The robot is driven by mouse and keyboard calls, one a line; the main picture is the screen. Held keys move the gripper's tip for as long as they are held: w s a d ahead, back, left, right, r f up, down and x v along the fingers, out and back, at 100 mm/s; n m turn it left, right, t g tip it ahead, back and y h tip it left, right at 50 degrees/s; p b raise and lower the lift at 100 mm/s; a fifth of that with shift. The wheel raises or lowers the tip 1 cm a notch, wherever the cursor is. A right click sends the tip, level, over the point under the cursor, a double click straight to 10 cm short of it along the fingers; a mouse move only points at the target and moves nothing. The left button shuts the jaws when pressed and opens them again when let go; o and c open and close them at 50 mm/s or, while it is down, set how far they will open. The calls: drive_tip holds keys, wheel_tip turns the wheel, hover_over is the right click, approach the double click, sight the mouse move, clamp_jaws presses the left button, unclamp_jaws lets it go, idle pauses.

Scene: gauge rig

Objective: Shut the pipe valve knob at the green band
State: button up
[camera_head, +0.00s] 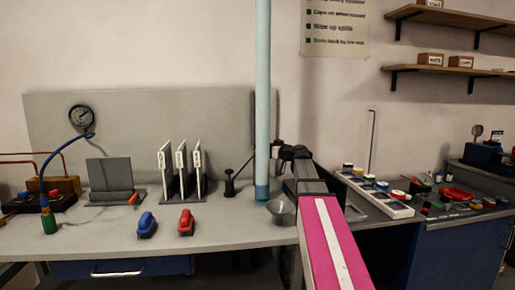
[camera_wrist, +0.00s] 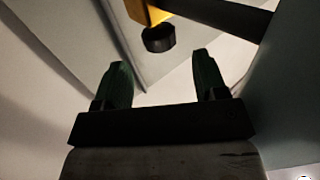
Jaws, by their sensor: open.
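A pale blue vertical pipe (camera_head: 263,90) stands at the bench, with a darker teal band (camera_head: 262,193) at its foot. In the wrist view a short black knob (camera_wrist: 159,39) sits on a yellow body (camera_wrist: 150,12). It lies beyond my fingertips, roughly centred between them and not touched. I cannot make out this knob or its yellow body in the head view. My gripper (camera_wrist: 163,78) is open and empty, with dark green finger pads. In the head view my gripper (camera_head: 277,150) is beside the pipe, partly hidden; no green band shows near the knob.
A dark bar (camera_wrist: 225,15) runs right from the yellow body. On the bench (camera_head: 110,235) stand a funnel (camera_head: 281,212), a black plunger-like piece (camera_head: 229,184), a rack of white plates (camera_head: 181,172), and red (camera_head: 186,222) and blue (camera_head: 147,224) items. A gauge (camera_head: 82,118) is at left.

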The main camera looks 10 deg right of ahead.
drive_tip(key=x, duration=0.6)
drive_tip(key=c, duration=0.9)
